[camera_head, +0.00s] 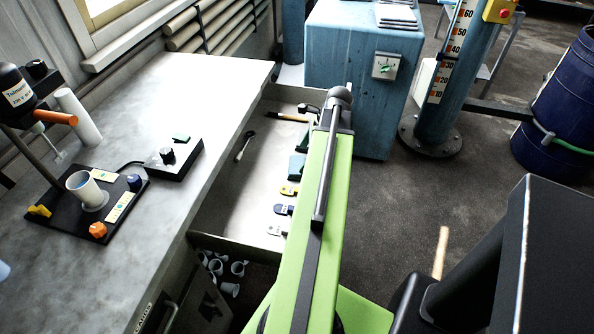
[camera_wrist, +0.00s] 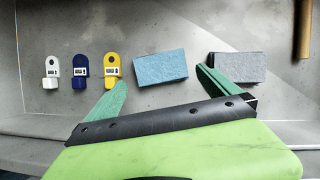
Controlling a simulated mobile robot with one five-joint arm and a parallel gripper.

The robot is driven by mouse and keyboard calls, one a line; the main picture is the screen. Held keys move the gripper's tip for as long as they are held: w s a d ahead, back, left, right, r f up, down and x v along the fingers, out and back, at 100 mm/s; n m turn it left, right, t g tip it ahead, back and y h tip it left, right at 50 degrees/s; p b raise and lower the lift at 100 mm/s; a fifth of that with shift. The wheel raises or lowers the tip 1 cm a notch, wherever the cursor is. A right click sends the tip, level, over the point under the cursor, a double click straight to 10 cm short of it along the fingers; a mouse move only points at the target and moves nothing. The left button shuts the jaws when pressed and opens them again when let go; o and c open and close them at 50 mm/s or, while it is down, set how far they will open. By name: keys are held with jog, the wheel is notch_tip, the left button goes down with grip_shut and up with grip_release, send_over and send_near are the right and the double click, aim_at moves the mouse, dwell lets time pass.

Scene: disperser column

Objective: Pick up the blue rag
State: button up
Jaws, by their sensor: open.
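The blue rag (camera_wrist: 160,67) is a flat, folded light-blue block lying on the floor of an open drawer. In the head view the rag (camera_head: 296,167) is partly hidden behind my green arm. My gripper (camera_wrist: 162,79) has two green fingers spread wide. In the wrist view one finger is to the left of the blue rag and the other to its right, with the rag between and just beyond their tips. Nothing is held. The height of the fingers above the drawer floor is hard to tell.
A grey folded cloth (camera_wrist: 237,67) lies close to the right finger. Yellow (camera_wrist: 112,68), blue (camera_wrist: 80,70) and white (camera_wrist: 51,70) tags lie to the left. The drawer's near wall (camera_head: 236,248) and the worktop (camera_head: 190,85) border the space.

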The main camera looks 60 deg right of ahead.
aim_at(297, 164)
jog(key=b+x, duration=0.4)
jog(key=x, duration=0.1)
jog(key=shift+w+f, duration=0.1)
jog(key=shift+w, duration=0.2)
jog(key=shift+r, duration=0.2)
jog(key=c, duration=1.1)
notch_tip(297, 164, up, 10)
jog(key=p, duration=1)
